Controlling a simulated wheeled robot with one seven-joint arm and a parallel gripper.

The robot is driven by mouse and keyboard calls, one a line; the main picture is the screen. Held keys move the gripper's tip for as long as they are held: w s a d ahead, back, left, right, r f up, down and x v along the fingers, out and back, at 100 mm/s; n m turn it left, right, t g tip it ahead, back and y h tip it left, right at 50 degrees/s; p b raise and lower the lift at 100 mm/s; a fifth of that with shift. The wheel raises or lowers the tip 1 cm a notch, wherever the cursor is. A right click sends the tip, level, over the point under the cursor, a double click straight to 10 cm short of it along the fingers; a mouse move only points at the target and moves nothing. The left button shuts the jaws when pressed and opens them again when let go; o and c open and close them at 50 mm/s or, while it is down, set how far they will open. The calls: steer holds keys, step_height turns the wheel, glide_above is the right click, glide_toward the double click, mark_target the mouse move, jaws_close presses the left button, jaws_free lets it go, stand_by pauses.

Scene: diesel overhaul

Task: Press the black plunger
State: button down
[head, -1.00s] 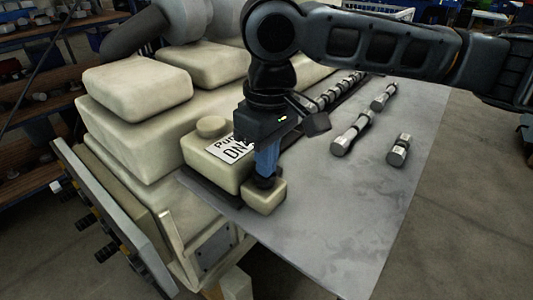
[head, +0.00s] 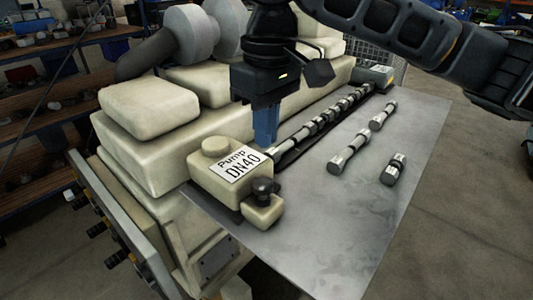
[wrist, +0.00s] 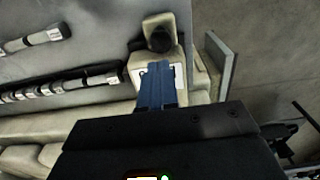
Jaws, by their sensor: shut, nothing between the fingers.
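The black plunger (head: 263,188) stands on a small cream block at the front of the cream pump (head: 217,186), whose white label reads "Pump DN40". In the wrist view the plunger (wrist: 159,40) shows beyond my fingertips, on its cream block (wrist: 157,22). My gripper (head: 266,138) has blue fingers that are shut and empty. It points down above and behind the plunger, apart from it. In the wrist view my gripper (wrist: 157,68) covers part of the pump and its label.
A long camshaft (head: 325,118) lies on the grey table (head: 330,225) behind the pump. Several short shafts, one of them nearer (head: 349,153), lie to the right. The cream engine (head: 160,150) stands to the left. The front of the table is clear.

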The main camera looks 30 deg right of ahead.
steer(key=shift+r, duration=1.5)
steer(key=w+a+f+m+t+y, duration=0.15)
steer(key=a+t+y, duration=0.55)
steer(key=a+y, duration=1.05)
steer(key=s+d+f+m+t+h, duration=0.3)
steer(key=s+f+m+t+h, duration=0.1)
steer(key=s+f+h, duration=0.4)
steer(key=s+d+f+m+t+h, duration=0.3)
steer(key=s+f+m+t+h, duration=0.25)
steer(key=f, duration=0.35)
steer(key=s+d+n+g+h, duration=0.1)
steer(key=s+d+n+h, duration=0.1)
steer(key=s+d, duration=0.4)
steer(key=s+d+f+n+g+h, duration=0.1)
steer(key=s+d+n, duration=0.4)
steer(key=s, duration=1.2)
steer(key=shift+s+d+h, duration=0.15)
steer(key=shift+d+h, duration=0.25)
steer(key=shift+h, duration=0.2)
